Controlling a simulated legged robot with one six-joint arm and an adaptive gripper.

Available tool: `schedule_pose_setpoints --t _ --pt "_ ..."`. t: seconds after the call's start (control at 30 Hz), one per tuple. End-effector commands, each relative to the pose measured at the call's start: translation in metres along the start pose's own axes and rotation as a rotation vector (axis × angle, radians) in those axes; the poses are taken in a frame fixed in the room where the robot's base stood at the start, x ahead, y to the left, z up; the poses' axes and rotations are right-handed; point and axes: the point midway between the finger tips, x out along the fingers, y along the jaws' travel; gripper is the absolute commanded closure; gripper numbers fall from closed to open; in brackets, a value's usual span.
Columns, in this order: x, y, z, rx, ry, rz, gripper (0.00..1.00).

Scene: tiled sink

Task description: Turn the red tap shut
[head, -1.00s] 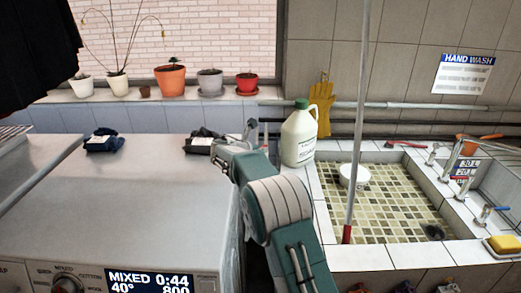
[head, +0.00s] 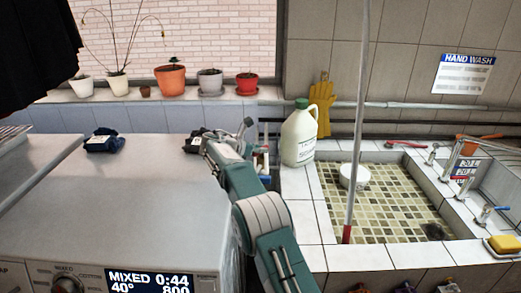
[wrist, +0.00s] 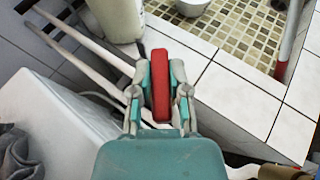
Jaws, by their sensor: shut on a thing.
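The red tap's handle (wrist: 160,95) shows as a long red lever in the middle of the wrist view. My gripper (wrist: 160,72) is shut on it, with one finger on each side. Pipes run past it at the upper left of that view. In the head view my arm (head: 238,178) reaches down behind the washing machine's right side, beside the white jug. There the tap and fingertips are mostly hidden by the arm, and the tap's body and outlet cannot be made out.
The washing machine (head: 110,200) stands at left with dark cloths on top. A white jug (head: 298,137) with a green cap stands close right of my gripper. The tiled sink (head: 395,200) holds a white bowl (head: 354,177); a pole (head: 356,130) stands in front.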

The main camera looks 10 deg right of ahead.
Motion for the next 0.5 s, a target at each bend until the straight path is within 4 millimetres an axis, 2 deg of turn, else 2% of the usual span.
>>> schedule_pose_setpoints --t 0.23,0.27,0.3,0.33,0.5 --pt "-0.0017 0.0018 -0.0007 0.0 0.001 0.007 1.0" --pt "-0.0017 0.0018 -0.0007 0.0 0.001 0.007 0.73" --pt "-0.0017 0.0019 -0.0006 0.0 0.001 0.008 0.55" --pt "-0.0016 0.0018 -0.0006 0.0 0.0 0.007 0.43" --pt "-0.0011 0.0008 0.0 0.0 0.0 0.005 0.43"
